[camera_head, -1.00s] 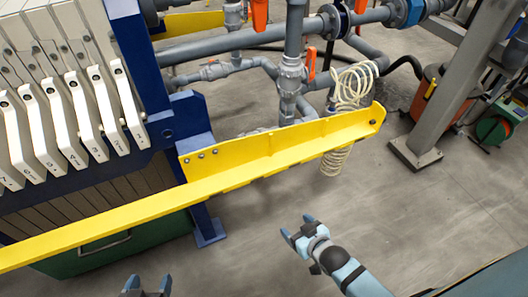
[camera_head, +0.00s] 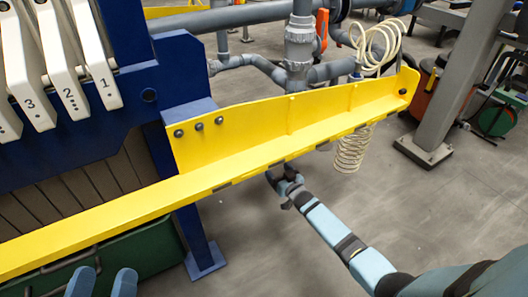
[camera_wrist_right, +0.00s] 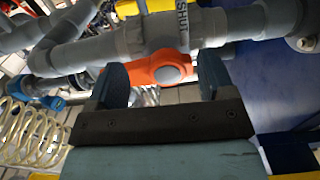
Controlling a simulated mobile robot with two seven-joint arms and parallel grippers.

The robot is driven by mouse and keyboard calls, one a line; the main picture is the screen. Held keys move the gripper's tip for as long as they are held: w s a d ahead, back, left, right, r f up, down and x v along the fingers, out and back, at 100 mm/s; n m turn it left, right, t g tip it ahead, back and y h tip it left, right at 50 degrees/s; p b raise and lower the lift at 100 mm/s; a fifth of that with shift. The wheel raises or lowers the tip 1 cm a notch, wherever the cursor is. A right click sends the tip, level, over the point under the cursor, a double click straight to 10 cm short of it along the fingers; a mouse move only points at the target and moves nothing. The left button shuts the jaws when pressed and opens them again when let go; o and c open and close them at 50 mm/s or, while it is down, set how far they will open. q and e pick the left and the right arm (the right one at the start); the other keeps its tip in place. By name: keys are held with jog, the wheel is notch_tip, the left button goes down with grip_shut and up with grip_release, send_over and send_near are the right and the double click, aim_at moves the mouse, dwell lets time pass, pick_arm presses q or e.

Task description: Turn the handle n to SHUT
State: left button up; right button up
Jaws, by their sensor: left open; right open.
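In the right wrist view, an orange handle (camera_wrist_right: 150,72) lies across a grey valve on a pipe (camera_wrist_right: 150,35), with the word SHUT printed sideways on the grey body. My right gripper (camera_wrist_right: 163,75) is open, and the handle shows between its two fingers; I cannot tell if they touch it. In the head view my right gripper (camera_head: 286,178) is just below the yellow beam, and the valve near it is hidden there. My left gripper (camera_head: 103,283) is open and empty at the bottom left, before the beam.
The yellow beam (camera_head: 240,152) crosses the head view in front of the pipes. Another view of an orange handle (camera_head: 322,22) shows behind it; I cannot tell if it is the same one. A cream coiled hose (camera_head: 352,150) hangs at the beam's right end.

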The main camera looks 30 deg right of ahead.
jog(key=d+r+n+b, duration=0.6)
jog(key=n+b, duration=0.1)
jog(key=n, duration=1.2)
jog(key=w, duration=0.2)
jog(key=w+b, duration=0.1)
jog(key=w, duration=0.4)
jog(key=shift+w+a+f+b, duration=0.1)
jog(key=shift+w+a+b, duration=0.15)
jog(key=shift+w+b, duration=0.1)
pick_arm(q)
notch_tip(320, 180, down, 9)
jog(key=w+m+g, duration=0.1)
jog(key=m+g, duration=0.1)
jog(key=g, duration=0.1)
jog(key=shift+w, duration=0.25)
